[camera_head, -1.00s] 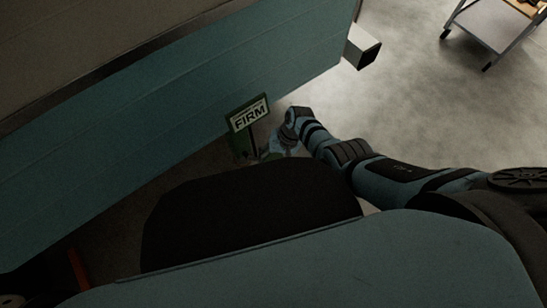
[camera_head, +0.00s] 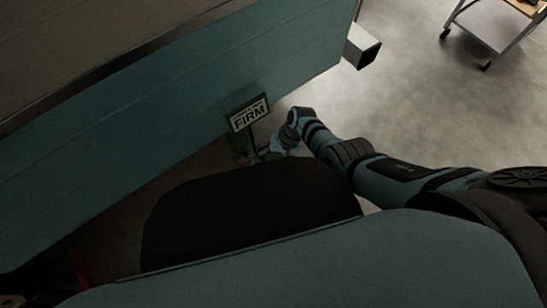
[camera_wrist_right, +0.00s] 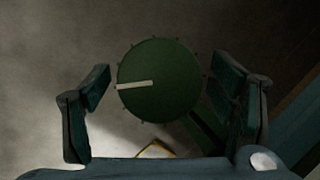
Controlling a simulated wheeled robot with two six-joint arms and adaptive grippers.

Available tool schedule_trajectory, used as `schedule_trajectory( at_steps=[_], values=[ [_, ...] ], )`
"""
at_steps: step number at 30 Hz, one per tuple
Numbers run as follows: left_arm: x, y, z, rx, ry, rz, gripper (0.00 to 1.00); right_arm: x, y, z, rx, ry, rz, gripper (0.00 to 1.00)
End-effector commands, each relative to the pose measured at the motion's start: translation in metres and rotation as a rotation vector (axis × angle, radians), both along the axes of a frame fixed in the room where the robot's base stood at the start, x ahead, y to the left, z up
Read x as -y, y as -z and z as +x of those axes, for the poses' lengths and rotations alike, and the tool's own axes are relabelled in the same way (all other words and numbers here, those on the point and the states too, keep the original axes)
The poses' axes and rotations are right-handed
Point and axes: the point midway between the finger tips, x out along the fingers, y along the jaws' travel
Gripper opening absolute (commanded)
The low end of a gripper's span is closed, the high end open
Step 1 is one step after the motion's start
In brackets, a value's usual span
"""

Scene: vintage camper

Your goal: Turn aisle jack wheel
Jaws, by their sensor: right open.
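The jack wheel (camera_wrist_right: 165,97) is a dark green disc with small studs around its rim. A pale stripe on its face runs from near the centre to the left rim. In the wrist view my right gripper (camera_wrist_right: 162,76) is open, with one finger on each side of the wheel and visible gaps to both. In the head view the green jack, with a plate reading FIRM (camera_head: 249,116), stands at the camper's lower edge. My right gripper (camera_head: 272,151) reaches down beside it, and the wheel is hard to make out there. My left gripper is not in view.
The teal camper side (camera_head: 150,120) runs diagonally along the left. A square pale beam end (camera_head: 364,48) sticks out at its far corner. A wheeled cart (camera_head: 490,32) stands at the top right. The floor (camera_head: 420,110) between them is clear.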

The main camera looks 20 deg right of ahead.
Motion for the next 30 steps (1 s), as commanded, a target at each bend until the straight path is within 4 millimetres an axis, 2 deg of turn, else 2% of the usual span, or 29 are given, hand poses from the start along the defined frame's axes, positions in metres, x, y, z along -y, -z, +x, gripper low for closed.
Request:
schedule_trajectory(
  at_steps=[5, 8, 11, 18, 21, 24, 30],
  values=[
    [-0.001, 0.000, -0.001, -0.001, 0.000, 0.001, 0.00, 0.001, -0.003, 0.001, 0.002, 0.000, 0.001, 0.78],
    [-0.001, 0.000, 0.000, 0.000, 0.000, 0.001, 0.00, 0.004, -0.012, 0.002, 0.003, 0.000, 0.002, 0.78],
    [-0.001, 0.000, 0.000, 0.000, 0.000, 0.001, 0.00, 0.010, -0.027, 0.001, 0.005, 0.000, 0.001, 0.78],
    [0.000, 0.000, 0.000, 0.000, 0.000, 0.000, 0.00, 0.034, -0.087, 0.002, 0.003, 0.000, -0.002, 0.78],
    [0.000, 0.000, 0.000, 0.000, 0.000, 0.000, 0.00, 0.039, -0.104, 0.003, 0.002, 0.001, -0.001, 0.78],
    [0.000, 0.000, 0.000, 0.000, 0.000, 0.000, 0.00, 0.042, -0.111, 0.003, 0.000, 0.000, -0.001, 0.78],
    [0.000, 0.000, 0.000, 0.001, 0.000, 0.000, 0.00, 0.042, -0.113, 0.002, -0.001, 0.000, 0.000, 0.78]
  ],
)
